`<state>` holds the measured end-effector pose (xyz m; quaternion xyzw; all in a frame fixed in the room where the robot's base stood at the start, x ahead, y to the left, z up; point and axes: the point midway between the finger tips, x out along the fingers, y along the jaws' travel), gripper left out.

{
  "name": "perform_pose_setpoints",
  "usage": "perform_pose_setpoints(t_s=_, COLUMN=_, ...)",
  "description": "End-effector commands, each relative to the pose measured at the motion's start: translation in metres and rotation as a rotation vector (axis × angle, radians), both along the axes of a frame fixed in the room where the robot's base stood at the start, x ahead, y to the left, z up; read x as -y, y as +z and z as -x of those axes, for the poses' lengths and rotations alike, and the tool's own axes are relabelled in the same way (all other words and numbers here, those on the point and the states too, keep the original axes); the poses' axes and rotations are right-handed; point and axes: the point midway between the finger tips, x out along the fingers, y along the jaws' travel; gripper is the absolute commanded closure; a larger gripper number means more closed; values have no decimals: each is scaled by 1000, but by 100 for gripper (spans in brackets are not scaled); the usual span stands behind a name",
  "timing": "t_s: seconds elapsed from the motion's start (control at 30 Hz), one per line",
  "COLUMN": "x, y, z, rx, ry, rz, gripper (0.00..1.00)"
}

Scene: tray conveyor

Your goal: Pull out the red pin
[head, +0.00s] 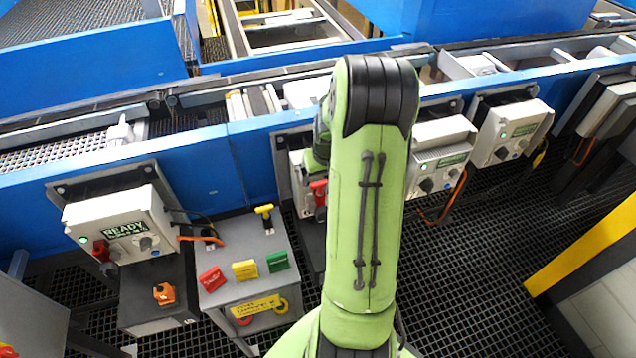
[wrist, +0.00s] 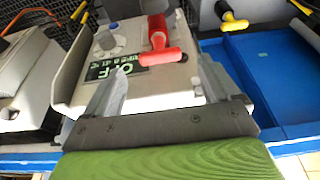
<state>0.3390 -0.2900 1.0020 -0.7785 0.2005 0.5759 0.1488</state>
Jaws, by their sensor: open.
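The red pin (wrist: 160,52) has a T-shaped handle and stands out from the front of a pale control box (wrist: 135,92) whose dark sign reads OFF. In the head view the red pin (head: 318,192) shows just left of my arm, which covers much of that box. My gripper (wrist: 162,72) is open and empty in the wrist view. Its two fingers lie on either side of the crossbar of the handle, with gaps on both sides. Whether the handle is at fingertip depth I cannot tell. In the head view my gripper is hidden behind my arm.
A box marked READY (head: 118,222) with its own red handle is at left. A grey stand (head: 245,238) carries a yellow T-handle (head: 264,212) and red, yellow and green blocks. More boxes (head: 510,130) line the blue conveyor frame (head: 200,165). Grated floor is open at right.

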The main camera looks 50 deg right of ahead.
Motion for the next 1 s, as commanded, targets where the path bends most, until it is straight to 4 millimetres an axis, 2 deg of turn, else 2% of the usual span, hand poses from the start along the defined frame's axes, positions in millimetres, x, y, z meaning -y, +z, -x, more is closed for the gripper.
perform_pose_setpoints(t_s=0.1, x=3, y=-29, z=-7, rx=-2, ry=1, rz=-4, gripper=11)
perform_pose_setpoints(t_s=0.3, x=8, y=-60, z=-16, rx=-1, ry=1, rz=-2, gripper=11)
perform_pose_setpoints(t_s=0.43, x=10, y=-67, z=-18, rx=1, ry=2, rz=1, gripper=11)
perform_pose_setpoints(t_s=0.67, x=10, y=-67, z=-19, rx=1, ry=2, rz=1, gripper=11)
perform_pose_setpoints(t_s=1.0, x=10, y=-67, z=-18, rx=1, ry=1, rz=1, gripper=63)
